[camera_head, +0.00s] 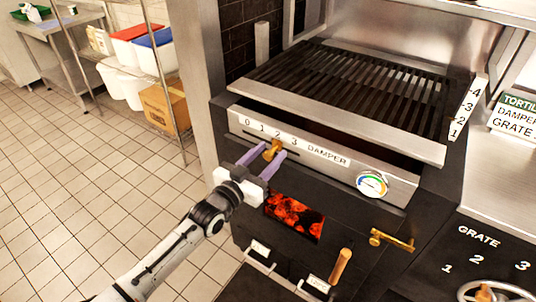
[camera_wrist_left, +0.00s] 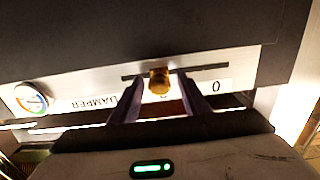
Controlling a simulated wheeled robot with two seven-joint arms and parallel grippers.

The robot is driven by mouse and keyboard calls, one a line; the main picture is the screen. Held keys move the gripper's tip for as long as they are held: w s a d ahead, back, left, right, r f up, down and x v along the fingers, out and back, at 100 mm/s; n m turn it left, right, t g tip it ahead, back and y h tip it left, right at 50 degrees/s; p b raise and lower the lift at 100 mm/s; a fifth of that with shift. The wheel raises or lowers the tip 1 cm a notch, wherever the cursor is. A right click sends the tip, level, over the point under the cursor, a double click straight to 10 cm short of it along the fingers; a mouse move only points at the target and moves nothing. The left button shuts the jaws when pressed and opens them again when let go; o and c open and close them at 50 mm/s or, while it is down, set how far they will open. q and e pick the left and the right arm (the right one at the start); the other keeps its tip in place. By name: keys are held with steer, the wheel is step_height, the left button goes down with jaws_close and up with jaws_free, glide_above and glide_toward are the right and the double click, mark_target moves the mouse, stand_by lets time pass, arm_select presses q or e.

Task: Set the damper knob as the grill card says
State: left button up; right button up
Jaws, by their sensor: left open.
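The brass damper knob (camera_head: 272,150) sits on a slot in the grill's front panel, under a scale marked 0 to 3 (camera_head: 269,131). It appears near the 2, though its exact setting is hard to tell. My left gripper (camera_head: 265,156) is open, with its purple fingers on either side of the knob. The wrist view also shows the knob (camera_wrist_left: 160,81) between the fingers, with a 0 to the right; whether they touch it is unclear. The grill card (camera_head: 515,115) is cut off at the right edge. It reads "TORTIL", "DAMPER" and "GRATE"; no values show.
A round gauge (camera_head: 372,184) sits right of the knob. Below are a glowing fire window (camera_head: 294,215), a brass latch (camera_head: 391,240) and a wooden handle (camera_head: 340,266). A grate wheel (camera_head: 489,293) is at lower right. Tiled floor lies open at left.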

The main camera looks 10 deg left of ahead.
arm_select(q)
steer(key=v, duration=1)
steer(key=shift+s, duration=0.15)
